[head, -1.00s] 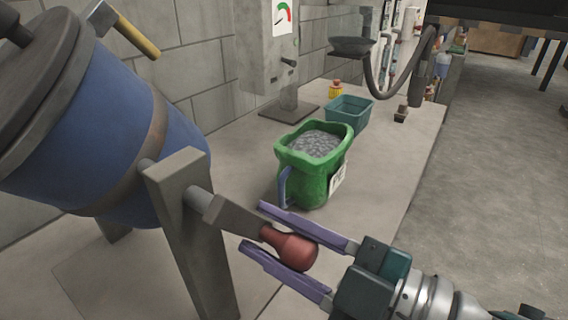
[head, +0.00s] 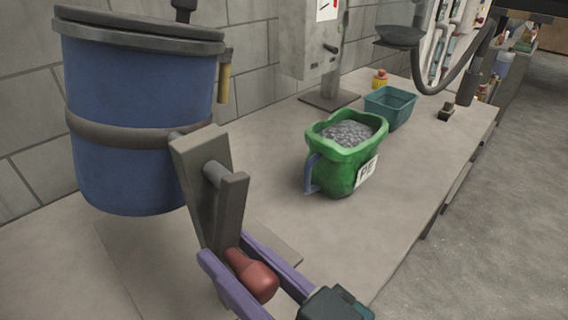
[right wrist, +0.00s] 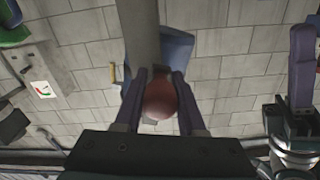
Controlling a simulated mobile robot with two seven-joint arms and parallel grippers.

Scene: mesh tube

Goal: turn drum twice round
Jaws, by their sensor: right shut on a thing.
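The blue drum (head: 135,95) stands upright at the left, its grey lid (head: 140,25) on top and a grey band round its middle. It hangs on a grey post (head: 205,180). The crank arm (head: 233,215) points down from the axle and ends in a red knob (head: 256,278). My right gripper (head: 222,245) is shut on the red knob, one purple finger on each side. The right wrist view shows the knob (right wrist: 160,100) between both fingers. My left gripper (right wrist: 303,75) shows partly at the right of that view; its opening is unclear.
A green bag (head: 345,165) of grey pellets stands on the bench (head: 420,170), with a teal bin (head: 390,105) behind it. A yellow-topped bottle (head: 380,80) and a small dark block (head: 446,110) stand farther back. The bench between bag and crank is clear.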

